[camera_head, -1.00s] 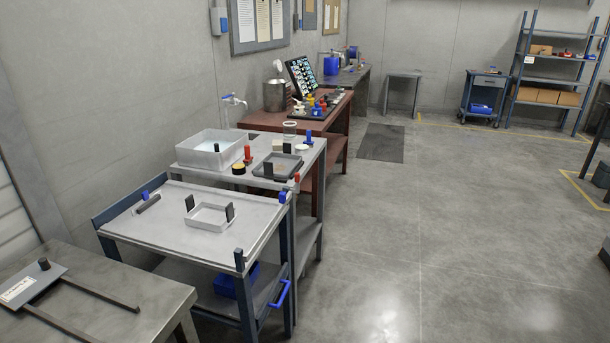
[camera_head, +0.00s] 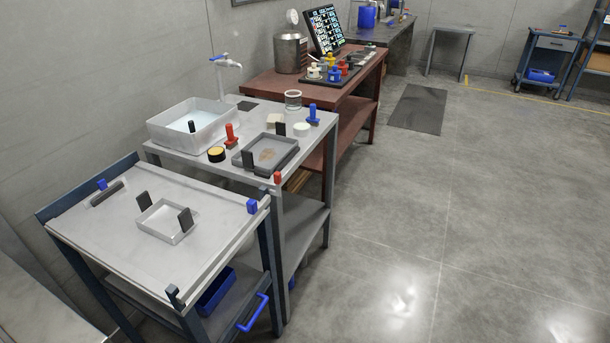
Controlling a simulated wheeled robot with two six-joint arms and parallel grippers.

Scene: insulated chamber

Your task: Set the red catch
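A small red catch-like piece (camera_head: 277,178) stands at the front right corner of the grey table (camera_head: 312,138), beside the trolley. A blue piece (camera_head: 252,206) sits on the trolley's right edge, close to it. Whether the red piece is set or loose is too small to tell. A larger red-handled tool (camera_head: 230,131) stands upright on the grey table, next to the white basin. Neither of my grippers is in view.
The blue-framed trolley (camera_head: 92,245) holds a small tray (camera_head: 165,235) with two black grips. The grey table also carries a white basin (camera_head: 160,133) and a dark tray (camera_head: 245,166). A brown bench (camera_head: 262,83) stands behind. The floor (camera_head: 430,220) to the right is clear.

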